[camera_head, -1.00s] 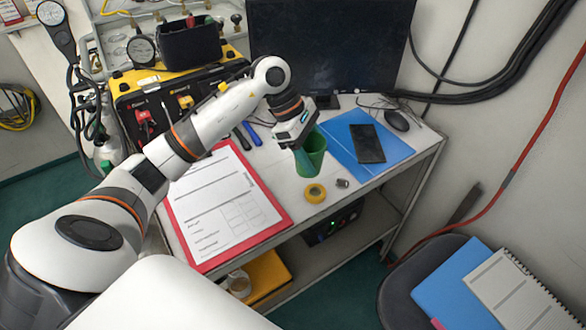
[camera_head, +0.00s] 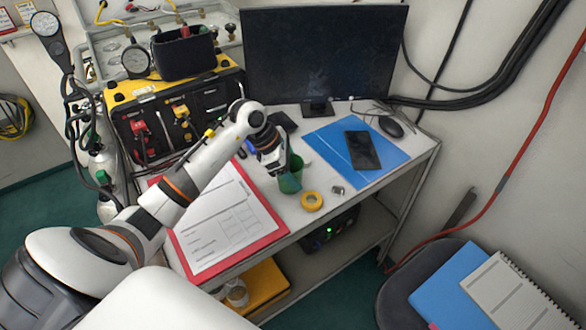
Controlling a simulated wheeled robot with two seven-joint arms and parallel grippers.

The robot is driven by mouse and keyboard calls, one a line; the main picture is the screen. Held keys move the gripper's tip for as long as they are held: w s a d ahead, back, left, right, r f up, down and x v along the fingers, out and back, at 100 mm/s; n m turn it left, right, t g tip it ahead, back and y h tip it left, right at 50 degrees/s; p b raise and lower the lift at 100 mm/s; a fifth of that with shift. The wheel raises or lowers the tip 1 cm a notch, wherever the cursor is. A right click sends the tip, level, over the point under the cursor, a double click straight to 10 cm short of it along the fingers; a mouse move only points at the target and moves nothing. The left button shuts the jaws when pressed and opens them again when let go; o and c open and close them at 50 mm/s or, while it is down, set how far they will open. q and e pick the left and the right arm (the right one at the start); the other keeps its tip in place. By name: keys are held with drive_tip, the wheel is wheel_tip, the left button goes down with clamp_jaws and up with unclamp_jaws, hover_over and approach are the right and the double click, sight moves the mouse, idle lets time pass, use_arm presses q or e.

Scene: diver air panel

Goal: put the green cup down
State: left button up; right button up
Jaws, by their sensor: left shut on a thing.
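The green cup (camera_head: 290,180) is upright at the front part of the white table (camera_head: 314,223), between the red clipboard and the blue folder. My left gripper (camera_head: 284,168) is shut on the cup's near-left wall from above. The cup's base looks at or very close to the table top; I cannot tell whether it touches. Part of the cup's rim is hidden behind the gripper. My right gripper is not in view.
A yellow tape roll (camera_head: 312,201) and a small metal piece (camera_head: 338,190) lie just right of the cup. The red clipboard (camera_head: 272,232) is to its left. The blue folder (camera_head: 325,143) with a black phone (camera_head: 362,150) is to its right. A monitor (camera_head: 320,55) stands behind.

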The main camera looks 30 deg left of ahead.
use_arm(q)
drive_tip(key=shift+f, duration=0.35)
drive_tip(key=o, duration=1)
drive_tip(key=shift+r, duration=0.1)
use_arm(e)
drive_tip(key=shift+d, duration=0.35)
use_arm(q)
drive_tip(key=shift+r, duration=0.2)
drive_tip(key=shift+a+r, duration=0.2)
drive_tip(key=b+v, duration=0.2)
drive_tip(key=v, duration=0.9)
drive_tip(key=shift+s+r, duration=0.1)
drive_tip(key=shift+r, duration=0.1)
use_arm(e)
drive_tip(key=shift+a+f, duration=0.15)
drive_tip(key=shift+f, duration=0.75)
use_arm(q)
drive_tip(key=shift+f, duration=0.1)
